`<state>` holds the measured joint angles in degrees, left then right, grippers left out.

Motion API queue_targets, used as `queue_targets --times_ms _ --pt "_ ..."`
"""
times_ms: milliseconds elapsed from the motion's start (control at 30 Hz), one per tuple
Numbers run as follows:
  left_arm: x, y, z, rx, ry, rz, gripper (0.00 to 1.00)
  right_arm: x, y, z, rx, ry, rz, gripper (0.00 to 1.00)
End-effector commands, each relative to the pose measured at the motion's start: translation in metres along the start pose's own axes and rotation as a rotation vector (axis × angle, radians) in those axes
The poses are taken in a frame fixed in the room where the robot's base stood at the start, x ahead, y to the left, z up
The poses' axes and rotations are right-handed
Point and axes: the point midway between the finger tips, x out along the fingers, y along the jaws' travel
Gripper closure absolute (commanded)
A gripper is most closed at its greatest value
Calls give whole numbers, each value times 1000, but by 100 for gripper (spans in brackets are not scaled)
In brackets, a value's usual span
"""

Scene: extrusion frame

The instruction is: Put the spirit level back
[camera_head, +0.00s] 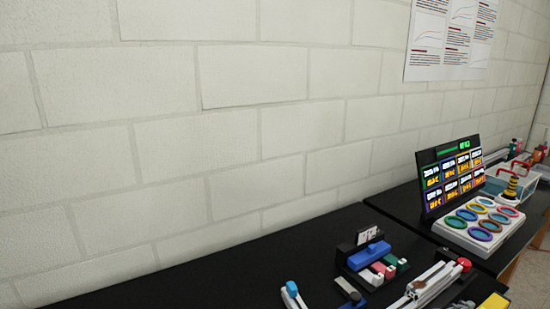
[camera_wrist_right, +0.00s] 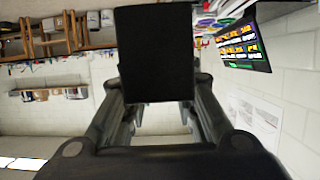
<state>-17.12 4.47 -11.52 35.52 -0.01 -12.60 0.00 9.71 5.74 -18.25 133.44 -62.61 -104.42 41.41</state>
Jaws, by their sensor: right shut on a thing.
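In the right wrist view my right gripper (camera_wrist_right: 158,100) is shut on a dark rectangular block (camera_wrist_right: 157,50), which stands up between the fingers and hides what lies behind it. It shows no vial or marking, so I cannot tell for sure whether it is the spirit level. In the head view neither gripper shows. A yellow piece (camera_head: 494,301) is cut off at the bottom edge of the head view; I cannot tell what it is.
The black bench (camera_head: 240,280) runs along the white block wall. It carries a blue block (camera_head: 369,256), a long pale rail device with a red knob (camera_head: 464,264), a tray of coloured rings (camera_head: 480,222) and a display screen (camera_head: 452,177). The bench's left part is clear.

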Motion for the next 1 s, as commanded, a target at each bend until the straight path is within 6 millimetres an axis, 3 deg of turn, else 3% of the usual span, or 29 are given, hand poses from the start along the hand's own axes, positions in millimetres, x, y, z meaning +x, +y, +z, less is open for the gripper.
queue_targets --times_ms 300,700,1000 --pt "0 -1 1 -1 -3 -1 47 32 38 -82 19 11 33 100" --pt "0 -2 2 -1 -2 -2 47 36 59 -154 30 0 61 100" --pt "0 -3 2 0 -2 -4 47 64 59 -143 1 6 25 100"
